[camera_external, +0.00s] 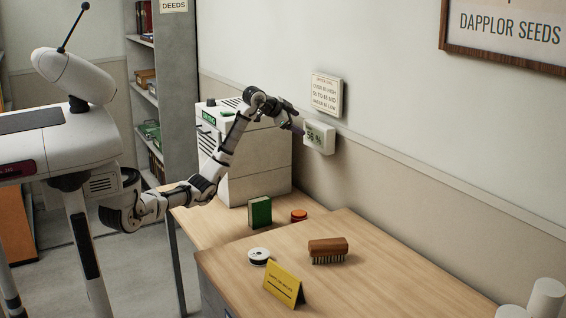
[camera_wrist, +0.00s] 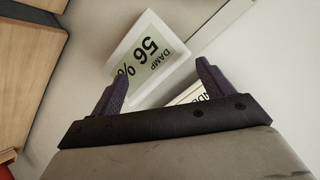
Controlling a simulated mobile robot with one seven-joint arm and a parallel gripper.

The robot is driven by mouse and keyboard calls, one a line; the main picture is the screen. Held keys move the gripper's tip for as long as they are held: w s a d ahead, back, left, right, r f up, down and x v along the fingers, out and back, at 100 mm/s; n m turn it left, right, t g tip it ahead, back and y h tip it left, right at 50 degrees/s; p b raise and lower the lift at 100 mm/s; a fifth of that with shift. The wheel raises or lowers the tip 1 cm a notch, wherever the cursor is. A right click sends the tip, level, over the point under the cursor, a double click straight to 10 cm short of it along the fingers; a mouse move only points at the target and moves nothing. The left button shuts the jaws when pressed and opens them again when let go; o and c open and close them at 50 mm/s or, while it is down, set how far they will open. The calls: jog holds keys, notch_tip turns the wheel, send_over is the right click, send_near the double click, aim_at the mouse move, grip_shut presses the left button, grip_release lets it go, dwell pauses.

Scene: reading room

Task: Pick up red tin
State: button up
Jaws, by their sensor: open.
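The red tin (camera_external: 299,215) is a small, low, round tin with a dark top edge. It stands on the far wooden table, right of the green book (camera_external: 259,212). My gripper (camera_external: 296,127) is raised high above and behind the tin, close to the wall, in front of the damp meter (camera_external: 319,138). In the wrist view my gripper (camera_wrist: 160,82) has its two purple fingers apart with nothing held between them. The meter's display (camera_wrist: 146,62) shows beyond the fingers. A red patch at the lower left edge there may be the tin; I cannot tell.
A white cabinet (camera_external: 245,165) stands behind the book. The nearer, higher tabletop (camera_external: 240,290) holds a wooden brush (camera_external: 328,250), a white round spool (camera_external: 259,256) and a yellow folded sign (camera_external: 284,284). Grey shelves (camera_external: 172,90) stand behind my arm. White cylinders (camera_external: 546,296) are at the lower right.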

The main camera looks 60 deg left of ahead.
jog(key=d+f+m+g+p, duration=0.1)
jog(key=d+f+m+g, duration=0.4)
jog(key=f, duration=0.7)
jog(key=m+g, duration=0.6)
jog(key=m, duration=0.1)
send_near(299, 213)
jog(key=shift+h, duration=0.4)
jog(key=f, duration=1)
jog(key=shift+w+a+p, duration=0.1)
jog(key=shift+a+p, duration=0.2)
jog(key=shift+p, duration=0.05)
jog(key=c, duration=1.1)
